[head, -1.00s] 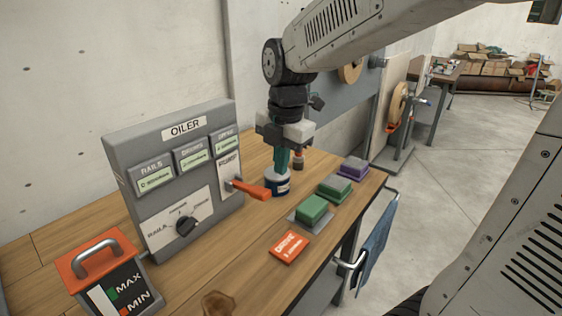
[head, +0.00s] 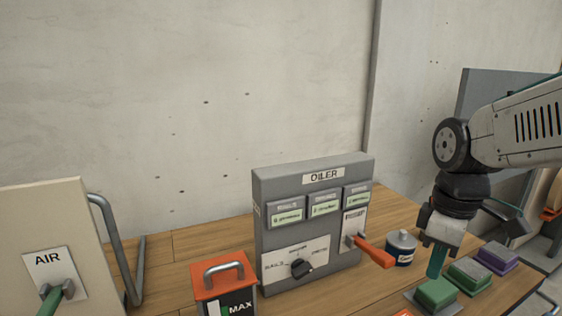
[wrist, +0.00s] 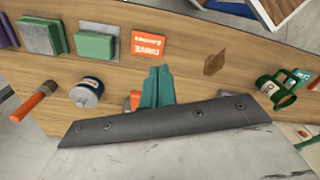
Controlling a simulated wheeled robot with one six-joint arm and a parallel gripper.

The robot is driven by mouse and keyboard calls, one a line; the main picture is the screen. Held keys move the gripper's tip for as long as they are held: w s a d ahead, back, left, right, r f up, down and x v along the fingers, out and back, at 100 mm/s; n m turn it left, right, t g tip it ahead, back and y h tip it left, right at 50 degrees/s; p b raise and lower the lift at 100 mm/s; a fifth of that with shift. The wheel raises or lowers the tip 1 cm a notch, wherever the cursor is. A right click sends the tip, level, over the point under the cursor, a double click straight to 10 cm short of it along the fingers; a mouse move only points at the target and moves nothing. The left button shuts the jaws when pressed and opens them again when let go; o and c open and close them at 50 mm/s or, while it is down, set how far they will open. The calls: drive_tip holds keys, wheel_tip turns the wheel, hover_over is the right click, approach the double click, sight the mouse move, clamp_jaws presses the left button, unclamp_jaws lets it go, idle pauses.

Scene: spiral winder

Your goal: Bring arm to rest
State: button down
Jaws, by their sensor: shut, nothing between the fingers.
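My gripper (head: 437,262) is at the right of the head view, pointing down with its teal fingers together and nothing between them. Its fingertips appear just above or behind the front green block (head: 436,292); I cannot tell whether they touch. A small blue-and-white can (head: 402,252) stands to its left, apart from it. In the wrist view the closed teal fingers (wrist: 155,88) show over the wooden bench, with the can (wrist: 87,92) to their left and an orange card (wrist: 148,48) above them. My arm comes in from the right edge.
The grey oiler box (head: 312,225) stands on the wooden bench with an orange lever (head: 375,252) sticking out towards my gripper. Another green block (head: 469,271) and a purple block (head: 495,256) are at right. An orange-topped container (head: 224,280) and an AIR panel (head: 48,240) stand left.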

drive_tip(key=s+r+m+t, duration=0.1)
drive_tip(key=s+m, duration=0.8)
drive_tip(key=s, duration=0.3)
drive_tip(key=shift+s+r+m, duration=0.15)
drive_tip(key=shift+s+m, duration=0.15)
drive_tip(key=shift+s, duration=0.05)
